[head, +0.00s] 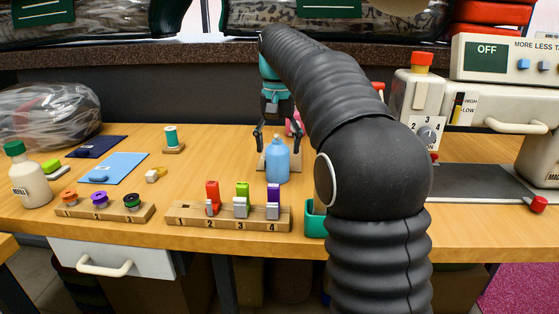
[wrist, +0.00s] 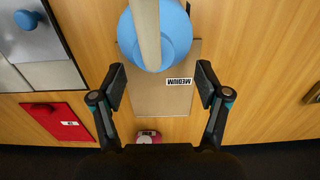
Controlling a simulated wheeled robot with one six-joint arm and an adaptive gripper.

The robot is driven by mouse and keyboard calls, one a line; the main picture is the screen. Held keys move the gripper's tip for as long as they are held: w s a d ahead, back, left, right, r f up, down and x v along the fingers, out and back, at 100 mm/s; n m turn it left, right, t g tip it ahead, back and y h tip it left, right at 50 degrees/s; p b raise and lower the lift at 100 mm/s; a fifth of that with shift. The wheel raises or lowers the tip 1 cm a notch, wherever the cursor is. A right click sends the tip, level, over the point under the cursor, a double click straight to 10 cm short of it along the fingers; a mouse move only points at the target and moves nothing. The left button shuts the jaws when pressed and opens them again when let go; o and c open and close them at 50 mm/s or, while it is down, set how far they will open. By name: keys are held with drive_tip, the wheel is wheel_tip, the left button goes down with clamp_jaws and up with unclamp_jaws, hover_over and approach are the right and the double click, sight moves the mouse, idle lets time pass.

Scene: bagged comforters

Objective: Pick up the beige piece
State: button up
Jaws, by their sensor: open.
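A flat beige piece (wrist: 160,104) with a "MEDIUM" label lies on the wooden table. In the head view its edge (head: 263,164) shows behind a light blue bottle (head: 276,164), which hides much of it. In the wrist view the bottle (wrist: 181,38) covers the piece's upper part, and a pale strip (wrist: 147,35) crosses the bottle. My gripper (head: 278,140) is pointed down above the beige piece. In the wrist view its fingers (wrist: 161,86) are apart, one on each side of the piece, with nothing held between them.
Racks with numbered slots (head: 230,220) stand at the table's front. A light blue card (head: 118,167) and small cream block (head: 155,174) lie left. The wrist view shows a red card (wrist: 60,122) and a pink object (wrist: 148,136). My arm hides the table's right middle.

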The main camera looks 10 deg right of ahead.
drive_tip(key=shift+w+d+f+b, duration=0.1)
drive_tip(key=shift+f+b, duration=0.2)
drive_tip(key=shift+f, duration=1.65)
drive_tip(key=c, duration=1.2)
drive_tip(key=shift+r, duration=0.15)
drive_tip(key=shift+r, duration=0.6)
drive_tip(key=r, duration=0.1)
drive_tip(key=r+p, duration=0.1)
drive_tip(key=r, duration=0.1)
drive_tip(key=shift+d+r, duration=0.15)
drive_tip(key=shift+d, duration=0.25)
drive_tip(key=d+r+p, duration=0.1)
drive_tip(key=d+r, duration=0.5)
drive_tip(key=d, duration=0.5)
drive_tip(key=shift+s+r, duration=0.15)
drive_tip(key=shift+s, duration=0.05)
